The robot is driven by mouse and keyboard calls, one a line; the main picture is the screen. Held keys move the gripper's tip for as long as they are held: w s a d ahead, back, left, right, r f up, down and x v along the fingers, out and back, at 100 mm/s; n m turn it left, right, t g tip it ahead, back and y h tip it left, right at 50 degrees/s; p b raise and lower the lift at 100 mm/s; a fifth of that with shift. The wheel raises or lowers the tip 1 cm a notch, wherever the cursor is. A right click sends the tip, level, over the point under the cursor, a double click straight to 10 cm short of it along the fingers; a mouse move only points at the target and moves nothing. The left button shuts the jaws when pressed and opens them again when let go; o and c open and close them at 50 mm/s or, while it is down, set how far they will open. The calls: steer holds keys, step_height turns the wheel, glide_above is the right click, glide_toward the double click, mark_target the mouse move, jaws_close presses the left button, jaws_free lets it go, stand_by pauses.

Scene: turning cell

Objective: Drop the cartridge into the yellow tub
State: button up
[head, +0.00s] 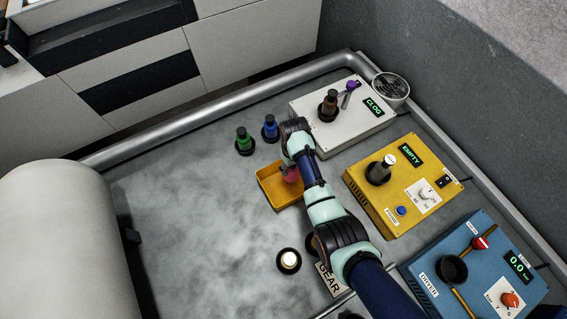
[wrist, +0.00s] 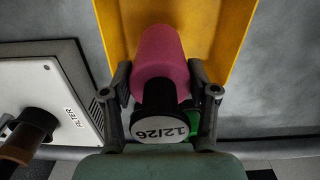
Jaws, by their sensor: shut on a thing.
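The cartridge is pink with a black neck and a white cap marked "12/26" (wrist: 160,55). It also shows in the head view, mostly under my arm (head: 290,174). My gripper (wrist: 160,92) is shut on the cartridge, with a finger on each side of its dark neck. The yellow tub (head: 268,190) lies on the grey tray, below and around the cartridge in the head view. In the wrist view the tub (wrist: 235,45) is behind the cartridge's pink end. I cannot tell how high the cartridge is above its floor. My arm hides part of the tub.
A green bottle (head: 244,142) and a blue bottle (head: 270,128) stand just behind the tub. A white box (head: 340,135), a yellow box (head: 373,205) and a blue box (head: 440,287) line the right. A light-topped dark bottle (head: 289,260) stands in front.

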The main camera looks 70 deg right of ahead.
step_height(320, 180, down, 4)
steer(key=b, duration=0.3)
steer(key=shift+r, duration=0.1)
steer(key=o, duration=1.5)
steer(key=shift+a, duration=0.1)
step_height(320, 180, up, 12)
